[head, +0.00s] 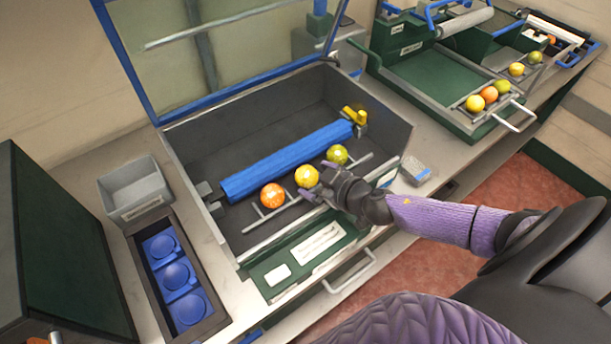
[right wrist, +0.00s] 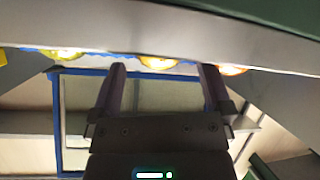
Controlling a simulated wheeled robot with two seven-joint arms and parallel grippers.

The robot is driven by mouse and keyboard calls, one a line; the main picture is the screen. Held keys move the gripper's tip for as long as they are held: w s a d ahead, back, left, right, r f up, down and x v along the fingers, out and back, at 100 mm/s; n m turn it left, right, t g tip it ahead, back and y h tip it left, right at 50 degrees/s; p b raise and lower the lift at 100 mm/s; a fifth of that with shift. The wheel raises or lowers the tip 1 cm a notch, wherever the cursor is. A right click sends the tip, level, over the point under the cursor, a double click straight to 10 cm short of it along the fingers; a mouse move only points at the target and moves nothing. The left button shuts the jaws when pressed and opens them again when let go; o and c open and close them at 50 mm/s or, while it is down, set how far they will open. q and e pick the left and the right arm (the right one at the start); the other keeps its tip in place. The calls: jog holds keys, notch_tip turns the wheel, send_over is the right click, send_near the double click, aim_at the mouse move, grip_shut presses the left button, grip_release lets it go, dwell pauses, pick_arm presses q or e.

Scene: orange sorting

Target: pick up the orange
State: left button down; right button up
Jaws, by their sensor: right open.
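The orange (head: 272,195) sits on a rail rack inside the open grey machine, at the left end of a row of three fruits. A yellow fruit (head: 307,176) is in the middle and a green one (head: 337,154) at the right. My right gripper (head: 316,184) is open and empty, close to the yellow fruit. In the right wrist view, the fingers (right wrist: 162,78) point toward the yellow fruit (right wrist: 160,62), with the orange (right wrist: 230,70) beyond the right finger. A grey bar hides part of each fruit there. My left gripper is not in view.
A blue roller (head: 285,162) lies behind the fruit row. The machine's raised lid (head: 130,65) stands behind. A grey bin (head: 135,190) and a tray with blue cups (head: 172,275) are at the left. A second green machine (head: 440,80) holds more fruits at the right.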

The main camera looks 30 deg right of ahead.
aim_at(313, 178)
jog(key=x, duration=0.3)
jog(key=shift+f, duration=0.1)
jog(key=shift+w+f, duration=0.1)
jog(key=shift+w, duration=0.05)
jog(key=shift+c, duration=1.4)
jog(key=c, duration=0.9)
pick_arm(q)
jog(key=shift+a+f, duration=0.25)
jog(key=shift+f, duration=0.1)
pick_arm(e)
jog(key=shift+o, duration=0.2)
